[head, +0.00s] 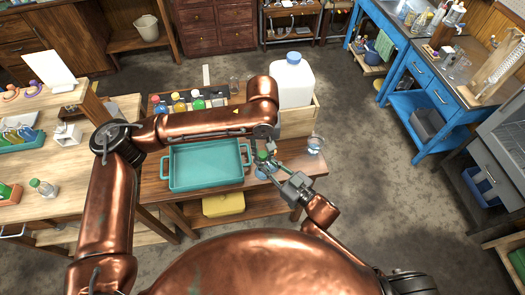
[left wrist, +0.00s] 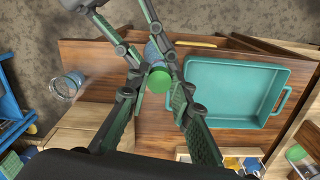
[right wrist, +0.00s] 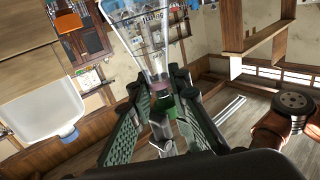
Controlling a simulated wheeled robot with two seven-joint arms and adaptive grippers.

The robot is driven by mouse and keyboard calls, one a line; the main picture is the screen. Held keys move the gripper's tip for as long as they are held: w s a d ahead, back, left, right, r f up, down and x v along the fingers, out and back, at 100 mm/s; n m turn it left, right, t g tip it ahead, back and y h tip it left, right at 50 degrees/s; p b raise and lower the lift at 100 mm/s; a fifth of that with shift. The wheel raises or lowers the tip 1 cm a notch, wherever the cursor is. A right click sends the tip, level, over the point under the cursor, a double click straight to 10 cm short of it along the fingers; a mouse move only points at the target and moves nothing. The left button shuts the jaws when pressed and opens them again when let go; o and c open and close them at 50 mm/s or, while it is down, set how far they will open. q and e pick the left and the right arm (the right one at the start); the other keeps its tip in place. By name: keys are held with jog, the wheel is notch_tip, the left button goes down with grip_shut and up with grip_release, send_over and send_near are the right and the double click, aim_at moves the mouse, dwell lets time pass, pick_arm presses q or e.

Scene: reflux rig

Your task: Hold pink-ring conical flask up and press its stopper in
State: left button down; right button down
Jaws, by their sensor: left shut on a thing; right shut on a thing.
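The clear conical flask (right wrist: 145,45) is held up over the wooden bench, and its pink ring (right wrist: 160,86) shows at the neck in the right wrist view. Its green stopper (left wrist: 159,80) is at the mouth; it also shows in the head view (head: 263,155). How deep it sits cannot be told. My right gripper (head: 276,170) reaches in from the side and is shut on the flask around its neck. My left gripper (left wrist: 156,82) comes from above, its fingers on either side of the stopper and shut on it. The fingers hide part of the neck.
A teal tray (head: 207,186) lies on the bench just left of the grippers. A glass beaker (head: 316,144) stands near the right edge. A white jug (head: 292,82) with a blue cap stands behind. Several capped bottles (head: 179,104) line the back. Floor to the right is free.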

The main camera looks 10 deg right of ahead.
aim_at(263, 155)
pick_arm(q)
jog(key=shift+f, duration=0.35)
dwell(0.9)
jog(key=c, duration=1.6)
grip_release()
jog(key=shift+r, duration=0.1)
notch_tip(263, 155, up, 12)
jog(key=shift+f, duration=0.1)
